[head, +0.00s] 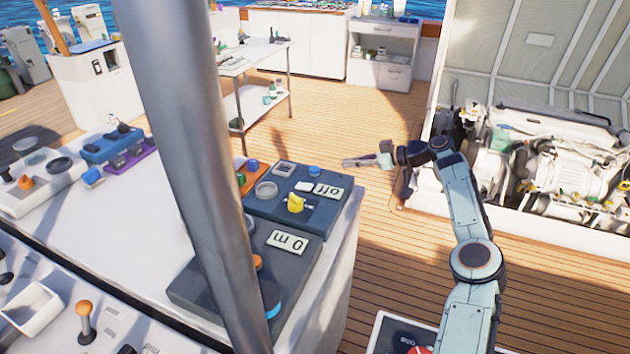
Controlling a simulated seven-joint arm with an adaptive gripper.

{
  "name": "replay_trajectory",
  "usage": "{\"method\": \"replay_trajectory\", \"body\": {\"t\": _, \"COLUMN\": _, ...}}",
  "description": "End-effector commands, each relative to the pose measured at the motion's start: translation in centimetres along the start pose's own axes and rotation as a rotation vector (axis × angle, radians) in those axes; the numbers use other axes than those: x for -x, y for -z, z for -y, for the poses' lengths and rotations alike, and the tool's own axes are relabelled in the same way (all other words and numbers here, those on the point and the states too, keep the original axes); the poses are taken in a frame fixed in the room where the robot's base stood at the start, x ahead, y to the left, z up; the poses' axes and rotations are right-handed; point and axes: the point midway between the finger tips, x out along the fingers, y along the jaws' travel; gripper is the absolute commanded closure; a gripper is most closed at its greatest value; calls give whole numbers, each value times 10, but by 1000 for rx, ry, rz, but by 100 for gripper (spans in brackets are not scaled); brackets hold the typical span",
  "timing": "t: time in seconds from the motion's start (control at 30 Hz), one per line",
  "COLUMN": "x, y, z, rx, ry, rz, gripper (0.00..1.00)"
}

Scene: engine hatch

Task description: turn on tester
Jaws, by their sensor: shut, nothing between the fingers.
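A dark blue box (333,213) with a display reading "Off" (328,190) sits on the white console. On its top are a yellow knob (295,204), a blue button (314,171) and a round grey ring. A second dark box (205,290) in front of it has a display reading "0 m" (287,242), and a grey pole partly hides it. I cannot tell for certain which box is the tester. My gripper (346,163) is shut and empty. In the picture it appears up and right of the "Off" box, pointing left, apart from it.
The white console (110,225) carries other devices at left. An open engine hatch (560,170) is at right. A white table (250,55) stands behind. Wooden deck (370,110) is clear around my gripper.

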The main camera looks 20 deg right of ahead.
Motion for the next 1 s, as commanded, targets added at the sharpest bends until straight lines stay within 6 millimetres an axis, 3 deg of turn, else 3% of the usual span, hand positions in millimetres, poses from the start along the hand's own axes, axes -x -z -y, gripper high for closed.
{"method": "replay_trajectory", "body": {"t": 0.37, "x": -7, "y": 1, "z": 1, "rx": 1, "ry": 3, "rz": 1, "gripper": 100}}
{"method": "replay_trajectory", "body": {"t": 0.57, "x": -38, "y": 1, "z": 1, "rx": 0, "ry": 5, "rz": 1, "gripper": 100}}
{"method": "replay_trajectory", "body": {"t": 0.87, "x": -103, "y": 1, "z": 2, "rx": 0, "ry": 4, "rz": 2, "gripper": 100}}
{"method": "replay_trajectory", "body": {"t": 1.0, "x": -106, "y": -21, "z": 1, "rx": -3, "ry": 4, "rz": 3, "gripper": 100}}
